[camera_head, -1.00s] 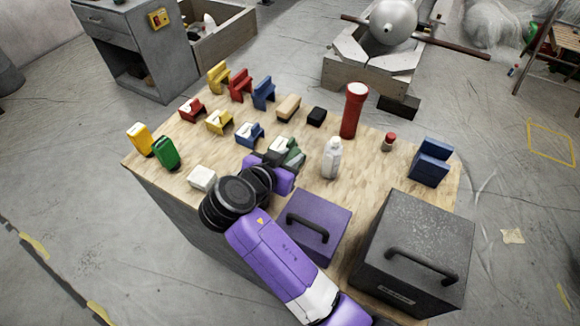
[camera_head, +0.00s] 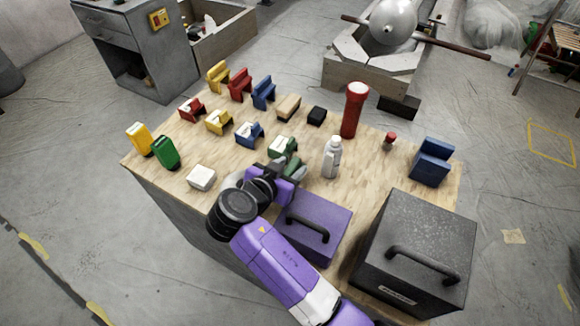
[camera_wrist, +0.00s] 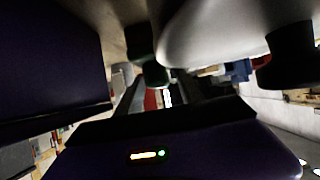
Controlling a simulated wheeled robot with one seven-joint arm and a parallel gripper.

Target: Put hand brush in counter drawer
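A tan wooden block-like piece that may be the hand brush (camera_head: 288,107) lies on the wooden worktop near its far edge. Its underside is hidden, and I cannot identify it for sure in the wrist view. A grey cabinet with a drawer (camera_head: 108,37) stands beyond the worktop at upper left; the drawer looks shut. My gripper (camera_head: 287,169) is low over the worktop, between a green piece and a white bottle, apart from the tan piece. In the wrist view the dark fingers (camera_wrist: 165,97) stand apart with background showing between them.
A white bottle (camera_head: 332,157) and a green piece (camera_head: 283,147) are close to my gripper. A purple box (camera_head: 322,222) and a dark grey box (camera_head: 432,232) with handles are in front. A red flashlight (camera_head: 354,112) stands behind. Several coloured pieces fill the left.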

